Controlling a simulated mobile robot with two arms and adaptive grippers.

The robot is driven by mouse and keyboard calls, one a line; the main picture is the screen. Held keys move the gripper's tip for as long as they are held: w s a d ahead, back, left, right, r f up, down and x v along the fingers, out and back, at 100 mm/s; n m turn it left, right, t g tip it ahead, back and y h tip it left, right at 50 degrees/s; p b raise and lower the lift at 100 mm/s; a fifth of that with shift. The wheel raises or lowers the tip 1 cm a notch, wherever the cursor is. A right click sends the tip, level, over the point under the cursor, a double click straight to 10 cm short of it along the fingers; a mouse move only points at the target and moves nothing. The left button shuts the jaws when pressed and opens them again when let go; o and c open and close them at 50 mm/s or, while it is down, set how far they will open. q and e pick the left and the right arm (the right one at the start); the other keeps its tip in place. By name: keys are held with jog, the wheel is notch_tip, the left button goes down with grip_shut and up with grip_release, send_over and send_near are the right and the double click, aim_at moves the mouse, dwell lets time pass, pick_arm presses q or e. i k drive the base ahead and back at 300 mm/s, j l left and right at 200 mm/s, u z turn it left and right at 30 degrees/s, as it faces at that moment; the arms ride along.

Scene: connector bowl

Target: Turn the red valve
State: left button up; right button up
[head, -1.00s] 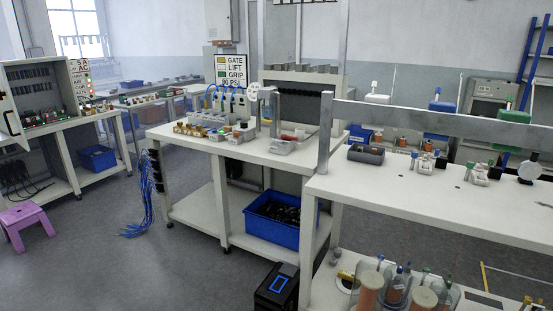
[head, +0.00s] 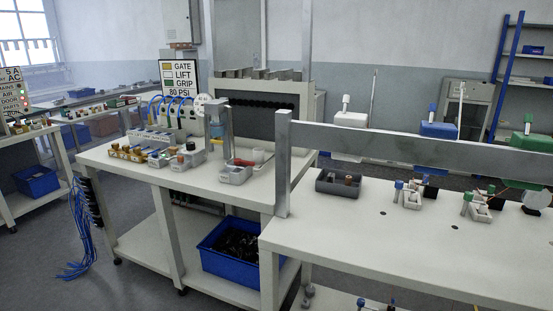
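A small red part (head: 243,162) shows on the middle workbench, at the grey block-like tray (head: 236,175) near the bench's right side. It may be the red valve's handle, but it is too small to tell. A clear and blue cylinder on a post (head: 216,130) stands just left of it. Neither of my grippers is in view.
The middle workbench (head: 120,165) also carries brass fittings and blue hoses below a "GATE LIFT GRIP 80 PSI" sign (head: 181,78). A nearer white table (head: 360,235) with a metal rail (head: 420,145) fills the right front.

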aim_at(237, 161)
jog(key=i+j+z, duration=0.4)
jog(key=j+z, duration=0.25)
jog(key=i+j+z, duration=0.1)
jog(key=j+z, duration=0.2)
jog(key=j, duration=0.15)
